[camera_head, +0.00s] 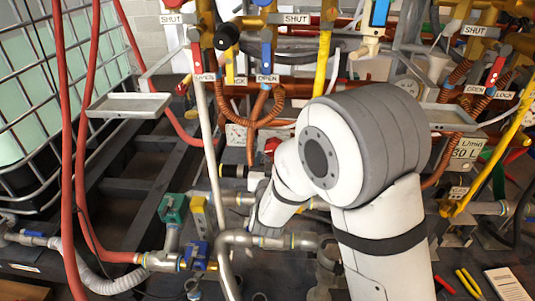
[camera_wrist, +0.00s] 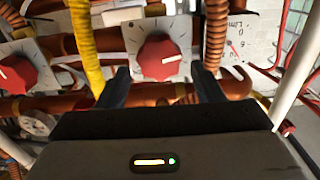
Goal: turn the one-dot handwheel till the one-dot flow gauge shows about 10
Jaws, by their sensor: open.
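In the wrist view, a red handwheel (camera_wrist: 161,58) with a white mark sits on a pale plate, between the fingers of my gripper (camera_wrist: 163,72). The gripper is open. I cannot tell from this view whether the fingers touch the wheel. A pale flow gauge (camera_wrist: 238,50) with a thin red needle stands to its right, cut by the plate's pipes and turned in the picture; its reading is too small to tell. A second red handwheel (camera_wrist: 22,68) is at the left. No dot marks are legible on either wheel. In the head view, my arm hides most of the gripper.
An orange corrugated hose (camera_wrist: 216,32) and a yellow hose (camera_wrist: 84,45) run close to the fingers. In the head view, red hoses (camera_head: 67,150), a grey shelf (camera_head: 130,105) and a caged tank (camera_head: 35,80) are at the left. An L/min panel (camera_head: 467,148) is at the right.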

